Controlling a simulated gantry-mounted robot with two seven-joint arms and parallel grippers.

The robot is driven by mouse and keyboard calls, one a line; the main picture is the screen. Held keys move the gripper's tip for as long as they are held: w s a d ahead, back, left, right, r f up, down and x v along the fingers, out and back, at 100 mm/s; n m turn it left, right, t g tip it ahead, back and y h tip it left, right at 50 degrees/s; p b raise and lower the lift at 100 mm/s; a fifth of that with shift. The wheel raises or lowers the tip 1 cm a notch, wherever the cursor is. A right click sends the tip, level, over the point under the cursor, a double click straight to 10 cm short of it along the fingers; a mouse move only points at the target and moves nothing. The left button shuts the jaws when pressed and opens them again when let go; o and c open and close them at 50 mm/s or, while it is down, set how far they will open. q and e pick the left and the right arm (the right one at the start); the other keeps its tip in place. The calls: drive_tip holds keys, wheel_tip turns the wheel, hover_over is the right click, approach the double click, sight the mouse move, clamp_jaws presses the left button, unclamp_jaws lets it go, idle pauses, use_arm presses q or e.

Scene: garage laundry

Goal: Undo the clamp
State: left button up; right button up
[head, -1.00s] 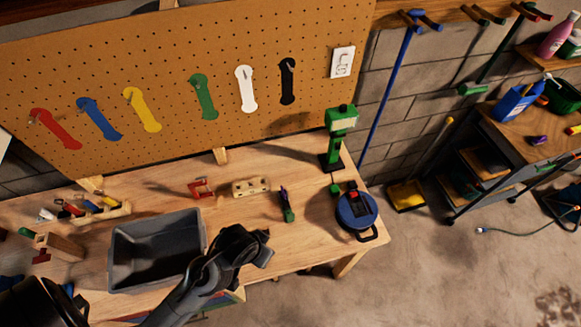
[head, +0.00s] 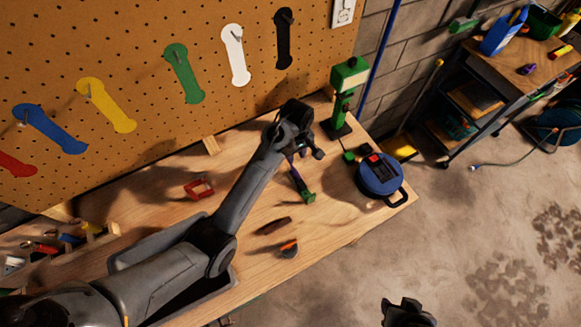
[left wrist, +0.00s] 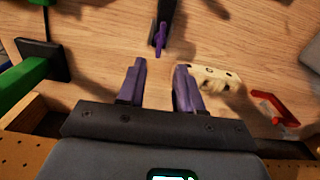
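A red C-shaped clamp (head: 199,188) lies on the wooden bench left of my left forearm; it also shows at the right of the left wrist view (left wrist: 278,109). My left gripper (head: 304,155) is over the bench, beside a slim purple-and-green tool (head: 303,188). In the left wrist view its purple fingers (left wrist: 158,85) are apart with nothing between them, and the tool's purple end (left wrist: 160,38) lies ahead of them. A pale block with holes (left wrist: 215,78) lies beyond the right finger; my arm hides it in the head view. My right gripper (head: 408,312) shows only partly at the bottom edge.
A green upright machine (head: 346,95) stands at the bench's back right, with a round blue device (head: 379,176) in front of it. A grey bin (head: 215,285) is partly under my left arm. A dark red piece (head: 273,226) and an orange-black item (head: 289,249) lie near the front.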

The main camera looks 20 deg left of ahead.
sight(295, 171)
use_arm(q)
wheel_tip(295, 171, down, 10)
drive_tip(key=shift+s+r, duration=0.1)
idle(0.4)
clamp_jaws()
